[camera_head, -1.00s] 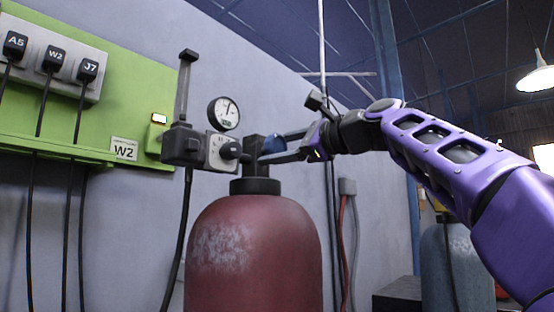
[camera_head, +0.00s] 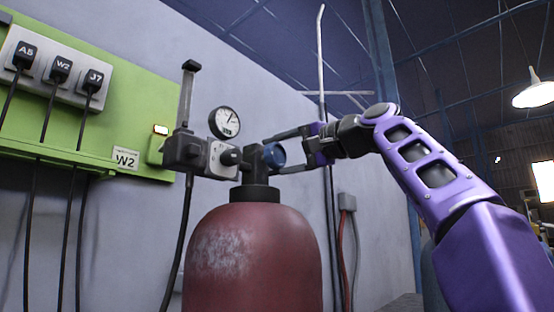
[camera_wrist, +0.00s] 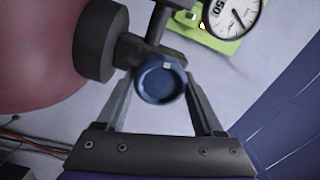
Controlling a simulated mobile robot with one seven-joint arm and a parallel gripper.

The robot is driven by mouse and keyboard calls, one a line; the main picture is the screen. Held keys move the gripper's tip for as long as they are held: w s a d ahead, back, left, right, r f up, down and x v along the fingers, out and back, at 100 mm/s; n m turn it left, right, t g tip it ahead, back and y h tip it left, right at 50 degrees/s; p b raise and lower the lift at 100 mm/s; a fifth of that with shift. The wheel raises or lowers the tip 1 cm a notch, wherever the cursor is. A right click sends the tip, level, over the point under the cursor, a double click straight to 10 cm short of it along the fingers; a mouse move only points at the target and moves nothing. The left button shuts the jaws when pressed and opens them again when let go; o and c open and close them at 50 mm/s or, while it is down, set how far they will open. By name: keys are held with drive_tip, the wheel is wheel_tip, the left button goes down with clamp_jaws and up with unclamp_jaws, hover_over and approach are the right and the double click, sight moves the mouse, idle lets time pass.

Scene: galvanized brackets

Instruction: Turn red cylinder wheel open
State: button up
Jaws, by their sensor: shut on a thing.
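The red cylinder (camera_head: 254,262) stands upright, with a dark collar and valve on top. Its wheel (camera_head: 275,155) is a blue round knob on the right side of the valve. My gripper (camera_head: 277,156) reaches in from the right, with one finger above the wheel and one below. In the wrist view the wheel (camera_wrist: 157,84) sits between the two fingers, with a small pale mark on its upper rim. The gripper is shut on it. The wheel's far side is hidden.
A round gauge (camera_head: 225,122) and a grey regulator block (camera_head: 190,152) adjoin the valve on the left. A green panel (camera_head: 125,115) with plugs, cables and a W2 label is on the wall. A grey box (camera_head: 347,202) with a red cable is behind.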

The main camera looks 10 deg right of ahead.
drive_tip(key=shift+n, duration=2.3)
drive_tip(key=o, duration=1.4)
drive_tip(key=shift+c, duration=0.2)
drive_tip(key=shift+s+r, duration=0.1)
drive_tip(key=v, duration=1.7)
drive_tip(key=shift+d, duration=0.1)
